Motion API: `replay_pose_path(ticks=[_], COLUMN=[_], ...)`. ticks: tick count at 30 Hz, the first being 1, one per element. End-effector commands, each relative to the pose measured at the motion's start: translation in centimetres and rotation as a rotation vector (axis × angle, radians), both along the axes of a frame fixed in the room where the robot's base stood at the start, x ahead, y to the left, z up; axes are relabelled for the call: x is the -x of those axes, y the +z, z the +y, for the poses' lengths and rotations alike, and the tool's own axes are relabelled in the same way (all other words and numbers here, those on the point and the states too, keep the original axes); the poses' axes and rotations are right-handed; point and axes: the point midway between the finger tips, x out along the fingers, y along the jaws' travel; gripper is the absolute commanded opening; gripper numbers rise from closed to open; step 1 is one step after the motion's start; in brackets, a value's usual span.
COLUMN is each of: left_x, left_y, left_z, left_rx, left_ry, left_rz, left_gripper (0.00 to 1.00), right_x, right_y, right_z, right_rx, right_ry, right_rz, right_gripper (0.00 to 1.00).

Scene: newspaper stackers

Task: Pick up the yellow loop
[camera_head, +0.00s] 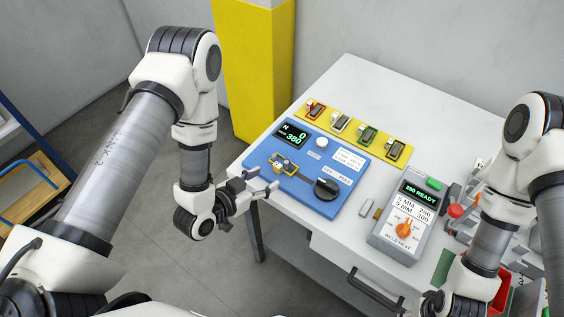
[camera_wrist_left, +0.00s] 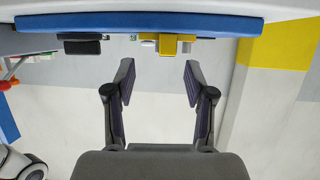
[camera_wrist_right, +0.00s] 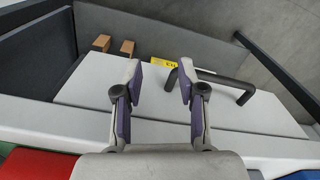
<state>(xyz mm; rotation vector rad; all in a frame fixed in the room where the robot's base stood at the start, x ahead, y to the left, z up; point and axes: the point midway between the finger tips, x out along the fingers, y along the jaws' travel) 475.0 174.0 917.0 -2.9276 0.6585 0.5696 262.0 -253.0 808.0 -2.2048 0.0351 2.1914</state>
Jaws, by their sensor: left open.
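A small yellow loop-like piece (camera_head: 291,166) sits by a grey block on the left part of the blue panel (camera_head: 322,201), on the white table. A yellow piece (camera_wrist_left: 176,44) also shows beyond the panel's edge in the left wrist view. Another yellow-framed piece (camera_head: 395,150) sits at the right end of a yellow strip; I cannot tell which is the yellow loop. My left gripper (camera_head: 263,182) is open and empty at the panel's near left edge, apart from both yellow pieces. My right gripper (camera_wrist_right: 160,80) is open and empty in its wrist view.
Red, white and green pieces share the yellow strip (camera_head: 328,121). The panel carries a display and a black knob (camera_head: 327,189). A grey device with an orange knob (camera_head: 404,230) stands to the right. A yellow pillar (camera_head: 257,75) rises behind. A dark handle (camera_head: 375,291) juts from the table front.

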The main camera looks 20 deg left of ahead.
Motion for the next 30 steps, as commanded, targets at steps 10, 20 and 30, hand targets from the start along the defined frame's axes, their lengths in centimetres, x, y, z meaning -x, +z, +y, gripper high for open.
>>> replay_pose_path(ticks=[10,20,30], left_x=[-4.7,-4.7,-4.6], left_y=[-2.0,-1.9,-2.0], left_z=[-1.4,-1.4,-1.4], left_rx=[0.000,0.000,-0.001], left_ry=[0.001,0.002,0.001], left_rz=[0.000,0.001,0.003], left_gripper=[0.54,0.08,0.00], right_x=[-0.1,-0.1,-0.1], right_y=[-1.9,-1.8,-1.8], right_z=[0.0,0.0,0.0], right_rx=[0.000,0.000,0.000], right_ry=[0.000,0.000,0.000], right_rz=[-0.002,-0.002,-0.002], right_gripper=[0.40,0.40,0.40])
